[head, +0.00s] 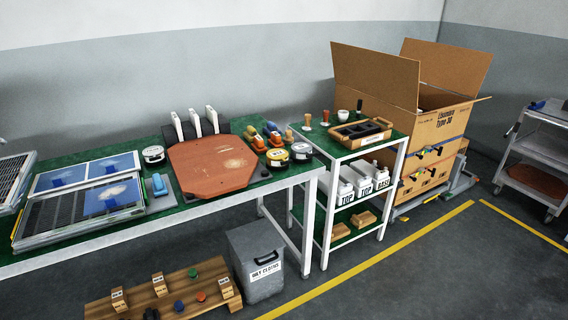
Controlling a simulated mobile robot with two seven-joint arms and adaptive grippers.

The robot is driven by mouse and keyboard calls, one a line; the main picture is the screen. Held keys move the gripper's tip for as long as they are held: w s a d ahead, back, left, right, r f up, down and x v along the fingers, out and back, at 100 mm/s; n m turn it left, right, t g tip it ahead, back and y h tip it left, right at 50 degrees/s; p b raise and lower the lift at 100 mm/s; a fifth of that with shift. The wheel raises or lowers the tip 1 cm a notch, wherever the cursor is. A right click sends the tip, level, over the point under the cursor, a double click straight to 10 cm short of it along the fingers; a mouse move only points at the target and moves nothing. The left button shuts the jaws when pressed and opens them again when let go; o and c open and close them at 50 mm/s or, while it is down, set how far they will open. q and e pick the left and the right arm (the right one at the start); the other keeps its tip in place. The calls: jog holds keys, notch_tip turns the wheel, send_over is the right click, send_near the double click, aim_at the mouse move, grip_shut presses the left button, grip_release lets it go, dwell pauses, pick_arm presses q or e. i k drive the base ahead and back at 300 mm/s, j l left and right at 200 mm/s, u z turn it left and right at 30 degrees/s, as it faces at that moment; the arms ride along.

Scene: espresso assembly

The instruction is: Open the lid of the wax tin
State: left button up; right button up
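Several round tins stand on the green-topped workbench (215,204). A yellow-and-black tin (277,158) and a dark tin with a pale top (301,153) stand side by side near its right end. Another dark tin with a white top (153,155) stands left of the reddish-brown board. The labels are too small to read, so I cannot tell which is the wax tin. The tins look closed, but at this size I cannot be sure. Neither of my grippers is in view.
The reddish-brown board (200,176) takes up the bench middle. Small brushes or tools (272,135) stand behind the right-hand tins. A white-framed cart (326,198), a cardboard box (440,125) and a grey bin (258,247) are nearby. Floor at front right is clear.

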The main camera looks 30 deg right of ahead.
aim_at(277, 154)
jog(key=i+l+z, duration=0.65)
jog(key=i+l, duration=0.05)
